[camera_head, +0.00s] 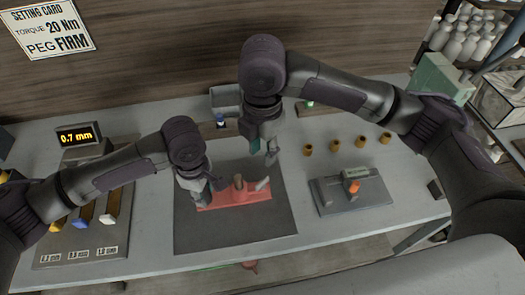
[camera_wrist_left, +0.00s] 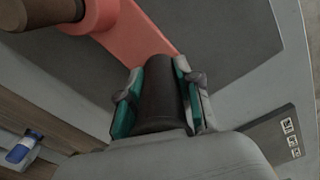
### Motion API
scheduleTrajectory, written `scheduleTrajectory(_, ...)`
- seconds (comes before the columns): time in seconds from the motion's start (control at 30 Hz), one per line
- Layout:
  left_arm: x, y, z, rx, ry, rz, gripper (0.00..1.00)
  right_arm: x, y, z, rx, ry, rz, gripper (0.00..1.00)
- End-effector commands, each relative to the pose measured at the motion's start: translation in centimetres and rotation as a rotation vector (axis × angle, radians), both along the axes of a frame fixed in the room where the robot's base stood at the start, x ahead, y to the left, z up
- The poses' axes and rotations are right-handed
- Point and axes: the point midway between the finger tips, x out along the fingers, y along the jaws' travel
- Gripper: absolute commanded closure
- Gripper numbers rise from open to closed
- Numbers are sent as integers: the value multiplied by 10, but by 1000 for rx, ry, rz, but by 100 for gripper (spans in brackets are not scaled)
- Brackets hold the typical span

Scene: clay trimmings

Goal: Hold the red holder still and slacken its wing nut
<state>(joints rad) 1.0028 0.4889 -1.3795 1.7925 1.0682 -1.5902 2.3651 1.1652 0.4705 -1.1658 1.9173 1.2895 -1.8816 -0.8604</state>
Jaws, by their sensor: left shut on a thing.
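The red holder (camera_head: 235,200) lies on the dark mat, with a brown upright post (camera_head: 239,182) and a pale grey piece (camera_head: 262,184) at its right; I cannot tell for sure which part is the wing nut. My left gripper (camera_head: 205,193) is at the holder's left end. In the left wrist view its teal-padded fingers (camera_wrist_left: 160,95) are shut on the holder's dark grip (camera_wrist_left: 160,100), and the red body (camera_wrist_left: 140,35) runs up from it. My right gripper (camera_head: 265,154) is open and empty, above and behind the holder, apart from it.
A grey fixture with an orange part (camera_head: 352,187) stands on a second mat at right. Several small brass-coloured cups (camera_head: 335,146) stand behind it. At left are a 0.7 mm display (camera_head: 78,136) and a board of coloured-tipped tools (camera_head: 82,212). The dark mat's front (camera_head: 235,233) is clear.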

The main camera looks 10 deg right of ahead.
Motion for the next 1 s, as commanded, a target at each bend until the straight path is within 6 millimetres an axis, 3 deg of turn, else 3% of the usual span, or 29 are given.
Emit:
scheduleTrajectory(0.17,0,0,0,-1,0,-1,100,0,0,0,0,0,0,66)
scheduleTrajectory(0.2,0,0,0,-1,0,-1,63,0,0,0,0,0,0,66)
scheduleTrajectory(0.37,0,0,0,-1,0,-1,37,0,0,-1,1,1,0,66)
scheduleTrajectory(0.77,0,0,7,0,-1,0,37,0,0,-1,1,1,0,66)
scheduleTrajectory(1.0,1,-1,52,-4,-4,-2,37,0,0,-1,1,1,0,66)
